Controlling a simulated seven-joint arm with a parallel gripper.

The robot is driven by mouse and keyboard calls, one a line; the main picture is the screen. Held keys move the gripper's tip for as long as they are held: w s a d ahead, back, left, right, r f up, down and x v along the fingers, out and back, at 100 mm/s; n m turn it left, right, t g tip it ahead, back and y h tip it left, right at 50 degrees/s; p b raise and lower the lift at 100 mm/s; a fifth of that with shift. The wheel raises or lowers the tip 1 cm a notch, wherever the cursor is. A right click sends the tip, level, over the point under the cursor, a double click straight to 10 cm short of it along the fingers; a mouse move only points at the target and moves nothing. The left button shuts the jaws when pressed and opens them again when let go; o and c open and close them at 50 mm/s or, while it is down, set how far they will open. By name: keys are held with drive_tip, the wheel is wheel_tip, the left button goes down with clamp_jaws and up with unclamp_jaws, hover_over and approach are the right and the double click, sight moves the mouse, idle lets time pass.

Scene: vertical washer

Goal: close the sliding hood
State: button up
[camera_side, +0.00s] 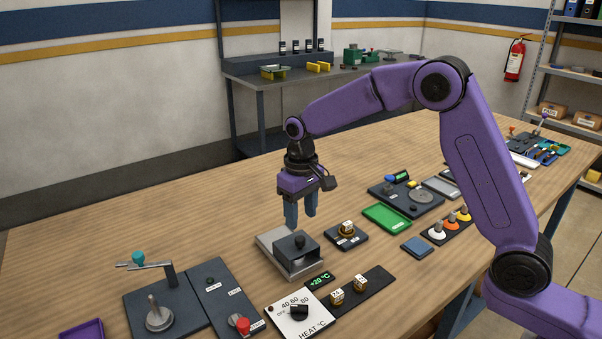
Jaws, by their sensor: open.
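The sliding hood (297,250) looks like a dark box with a black round knob on top. It sits on a light grey metal base (266,240) near the middle of the table. The hood covers the right part of the base, and a strip of bare base shows to its left. My gripper (301,218) points straight down above the far side of the hood. The fingertips appear a little above the knob, but I cannot tell the exact gap. What lies under the hood is hidden.
A dark plate with a brass knob (346,229) stands close to the right of the hood. A heat dial panel (300,313) and a green display (319,281) lie in front. A lever station (158,307) is at front left. The table left of the hood is clear.

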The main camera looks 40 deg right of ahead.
wheel_tip(320, 180, up, 11)
idle(0.3)
drive_tip(key=shift+f, duration=0.1)
drive_tip(key=s+f+n, duration=0.2)
drive_tip(key=s+n, duration=0.3)
drive_tip(key=s, duration=1.2)
drive_tip(key=s+d+f+n, duration=0.2)
drive_tip(key=s+d, duration=0.3)
drive_tip(key=s, duration=0.4)
drive_tip(key=s+d+f+n, duration=0.3)
drive_tip(key=s+d, duration=0.2)
drive_tip(key=s, duration=0.5)
drive_tip(key=shift+d+f, duration=0.15)
drive_tip(key=shift+d, duration=0.2)
